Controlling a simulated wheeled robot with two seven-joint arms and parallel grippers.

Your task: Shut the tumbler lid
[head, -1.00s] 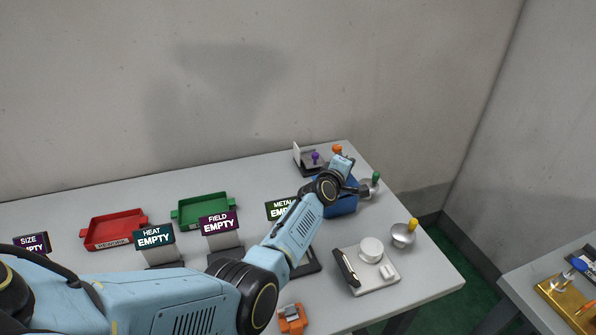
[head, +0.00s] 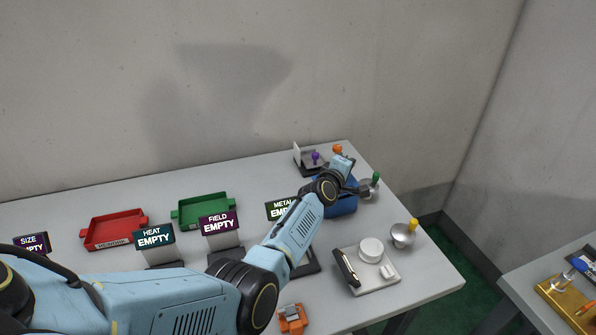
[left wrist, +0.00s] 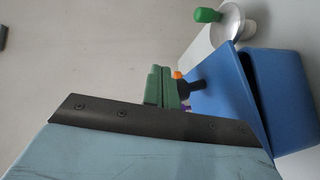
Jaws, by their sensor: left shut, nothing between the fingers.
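The blue tumbler (head: 343,207) stands near the right back edge of the table, partly hidden by my left forearm and wrist. In the left wrist view its blue body (left wrist: 292,90) is at the right, and a tilted blue panel, seemingly its lid (left wrist: 228,92), stands beside it with a dark gap between. A short black knob (left wrist: 198,86) sticks out from the panel. My left gripper (left wrist: 160,86) is shut and empty, with its green fingers to the left of the panel. Whether they touch it I cannot tell. My right gripper is not in view.
A metal bowl with a green knob (head: 375,178) stands right of the tumbler. A device with a purple knob (head: 315,156) is behind it. A white device (head: 371,251) and a yellow-knobbed bowl (head: 404,234) are in front. Red (head: 115,213) and green trays (head: 203,194) lie left.

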